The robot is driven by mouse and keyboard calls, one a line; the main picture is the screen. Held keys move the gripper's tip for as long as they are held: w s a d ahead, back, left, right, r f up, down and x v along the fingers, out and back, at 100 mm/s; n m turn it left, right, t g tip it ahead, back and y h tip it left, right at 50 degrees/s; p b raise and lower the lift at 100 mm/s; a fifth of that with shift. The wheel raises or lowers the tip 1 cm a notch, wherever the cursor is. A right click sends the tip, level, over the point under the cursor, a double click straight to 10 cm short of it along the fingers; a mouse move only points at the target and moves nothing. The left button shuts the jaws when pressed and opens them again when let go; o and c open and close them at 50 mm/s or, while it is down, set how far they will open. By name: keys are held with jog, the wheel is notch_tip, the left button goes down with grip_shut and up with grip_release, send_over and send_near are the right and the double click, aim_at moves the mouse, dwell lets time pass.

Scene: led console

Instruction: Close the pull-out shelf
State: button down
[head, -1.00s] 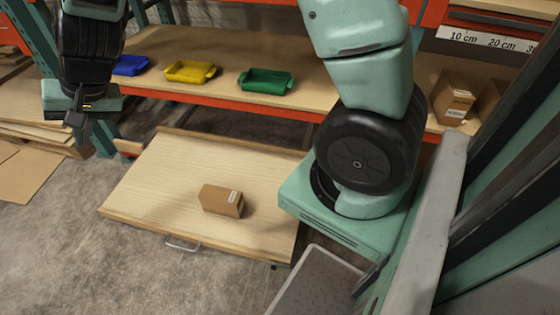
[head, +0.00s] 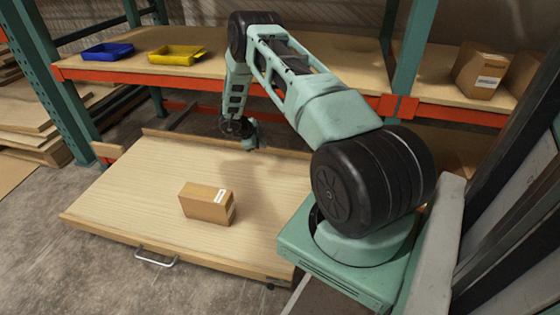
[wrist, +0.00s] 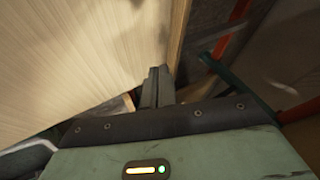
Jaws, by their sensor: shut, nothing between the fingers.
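The pull-out shelf (head: 130,195) is a light wooden board with a raised rim, standing well out from the rack. Its metal handle (head: 156,257) is on the front edge. My gripper (head: 250,137) hangs low near the shelf's rear edge, small and partly hidden by my wrist. In the wrist view my gripper's fingers (wrist: 157,75) are together and empty, close beside the shelf's rim (wrist: 179,32). I cannot tell whether they touch it.
The rack deck (head: 300,85) above and behind the shelf holds a blue bin (head: 107,52), a yellow bin (head: 175,54) and a carton (head: 482,72). A green rack post (head: 50,75) stands at left, near stacked boards (head: 30,140). Concrete floor in front is clear.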

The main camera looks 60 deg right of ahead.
jog(key=s+d+f, duration=0.1)
jog(key=s+f, duration=0.1)
jog(key=b, duration=0.5)
send_near(286, 154)
jog(key=shift+m, duration=0.3)
jog(key=f, duration=0.1)
jog(key=s+f, duration=0.1)
jog(key=s+a+f, duration=0.1)
jog(key=f, duration=0.1)
jog(key=shift+a, duration=0.15)
jog(key=d+b, duration=0.1)
jog(key=w+d+b, duration=0.1)
jog(key=d, duration=0.1)
jog(key=shift+f, duration=0.1)
jog(key=shift+w+d, duration=0.25)
jog(key=shift+d, duration=0.25)
